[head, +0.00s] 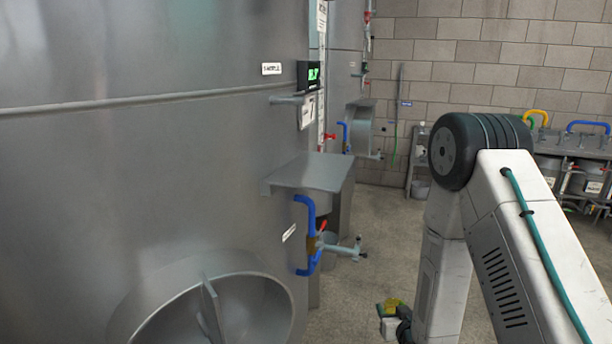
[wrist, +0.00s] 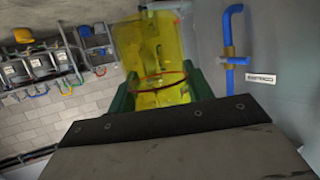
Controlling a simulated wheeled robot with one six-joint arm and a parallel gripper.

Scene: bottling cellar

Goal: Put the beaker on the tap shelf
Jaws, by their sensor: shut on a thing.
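The beaker (wrist: 145,45) is clear yellow and fills the upper middle of the wrist view. My gripper (wrist: 162,86) is shut on it, with a green finger on each side. In the head view a small yellow part of the beaker (head: 393,303) shows at the bottom, beside my dark wrist and low in front of the tank. A flat grey metal shelf (head: 300,172) juts from the tank above a tap (head: 345,249) with blue pipe bends; I cannot tell for certain that it is the tap shelf. The beaker is apart from it, lower and to its right.
A large steel tank (head: 150,180) fills the left, with a round open hatch (head: 240,305) low on it. A bench (head: 565,170) with several pots stands at the back right. Floor between is clear.

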